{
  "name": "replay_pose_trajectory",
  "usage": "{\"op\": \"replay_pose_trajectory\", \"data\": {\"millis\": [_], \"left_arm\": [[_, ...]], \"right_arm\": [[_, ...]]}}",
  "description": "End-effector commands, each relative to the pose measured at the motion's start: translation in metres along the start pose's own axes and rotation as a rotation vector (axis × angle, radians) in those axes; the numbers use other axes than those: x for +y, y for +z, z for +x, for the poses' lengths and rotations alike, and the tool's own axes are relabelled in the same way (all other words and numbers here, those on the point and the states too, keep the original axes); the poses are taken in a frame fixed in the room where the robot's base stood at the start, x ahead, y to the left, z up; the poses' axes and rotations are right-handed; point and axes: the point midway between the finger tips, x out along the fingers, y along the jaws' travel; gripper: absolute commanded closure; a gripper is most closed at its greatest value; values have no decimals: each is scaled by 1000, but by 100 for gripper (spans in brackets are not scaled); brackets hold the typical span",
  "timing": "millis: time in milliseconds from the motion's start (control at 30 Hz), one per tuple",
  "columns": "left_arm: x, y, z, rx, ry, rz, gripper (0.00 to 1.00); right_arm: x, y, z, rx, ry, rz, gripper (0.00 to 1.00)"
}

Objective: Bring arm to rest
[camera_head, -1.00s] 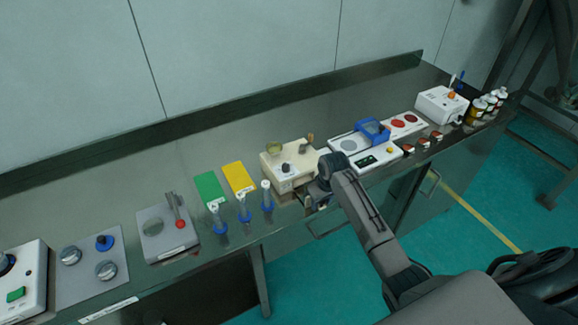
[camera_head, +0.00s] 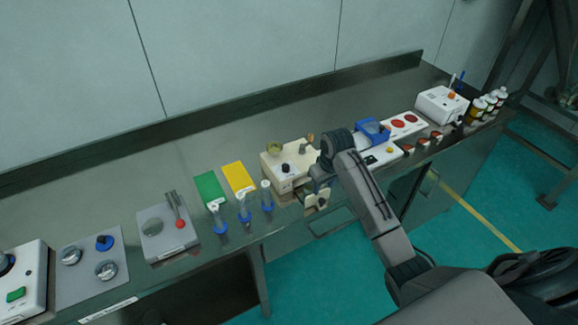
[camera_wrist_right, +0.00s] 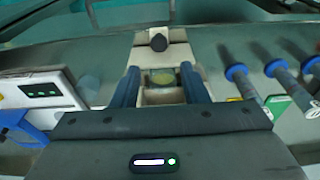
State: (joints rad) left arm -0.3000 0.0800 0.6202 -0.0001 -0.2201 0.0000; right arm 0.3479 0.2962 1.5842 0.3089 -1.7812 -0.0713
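My right arm reaches in from the lower right in the head view, and its gripper (camera_head: 318,186) is at the front of the cream machine (camera_head: 276,167) with a dark knob. In the right wrist view the two dark blue fingers of my right gripper (camera_wrist_right: 160,72) stand apart, with nothing seen held between them. My left gripper is not in view.
Blue-based tubes (camera_head: 244,208) stand left of the gripper, near the green card (camera_head: 209,187) and yellow card (camera_head: 239,177). A white panel (camera_head: 383,154) and blue tray (camera_head: 372,130) lie close right of the wrist. The bench's back strip is clear.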

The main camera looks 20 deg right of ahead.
Motion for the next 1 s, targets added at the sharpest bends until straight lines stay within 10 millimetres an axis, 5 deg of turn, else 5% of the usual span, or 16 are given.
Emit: {"op": "replay_pose_trajectory", "data": {"millis": [467,567,733,1000], "left_arm": [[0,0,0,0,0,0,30],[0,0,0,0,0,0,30],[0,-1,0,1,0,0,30],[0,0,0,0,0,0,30]], "right_arm": [[-4,10,5,0,3,-4,60],[-16,34,14,5,14,-14,60],[-47,104,27,34,40,-37,60],[-89,213,9,96,69,-43,60]]}}
